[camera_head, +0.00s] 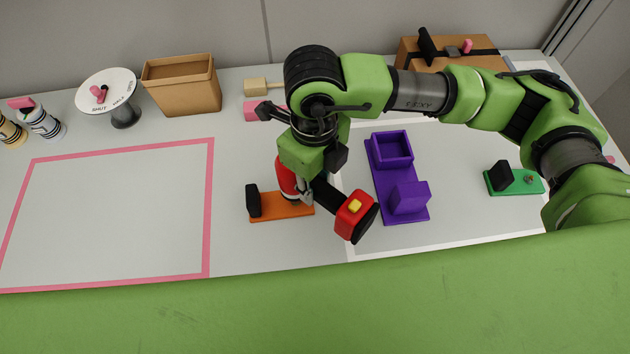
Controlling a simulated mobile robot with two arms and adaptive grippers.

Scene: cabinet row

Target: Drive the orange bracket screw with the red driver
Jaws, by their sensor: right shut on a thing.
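The red driver (354,216) is red and black with a yellow patch on its end. My right gripper (311,184) is shut on the driver's dark grip, right of the middle of the table. The driver's red head (286,178) is over the right part of the orange bracket (272,213). The bracket lies flat and has a black upright block at its left end. The screw on it is hidden behind the driver and gripper, so I cannot tell whether the tip touches it. My left gripper is not in view.
A purple holder (381,196) and a green bracket (522,184) are to the right. The pink-outlined area (211,200) at left is empty.

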